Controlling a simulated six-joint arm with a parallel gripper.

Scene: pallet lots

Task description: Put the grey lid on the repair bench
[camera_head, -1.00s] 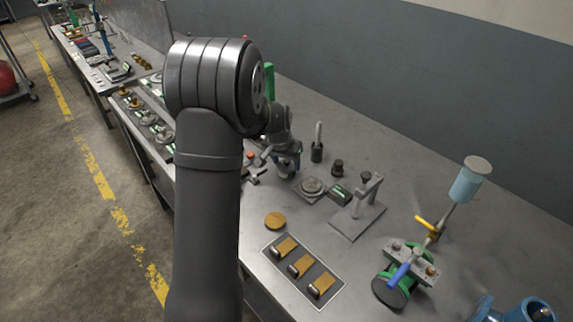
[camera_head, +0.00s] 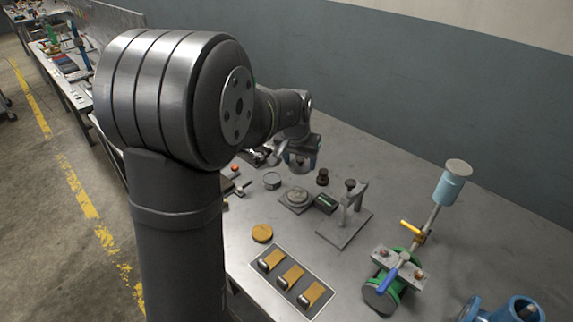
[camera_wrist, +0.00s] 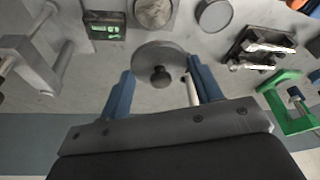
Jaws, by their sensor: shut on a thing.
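The grey lid (camera_wrist: 160,61) is a round disc with a small dark knob, seen in the wrist view between the blue fingers of my gripper (camera_wrist: 163,88). My gripper is shut on it. In the head view my gripper (camera_head: 300,160) holds it above the grey metal bench (camera_head: 305,235), apart from the surface. I cannot tell which bench is the repair bench.
A green valve assembly (camera_head: 385,295) stands right.

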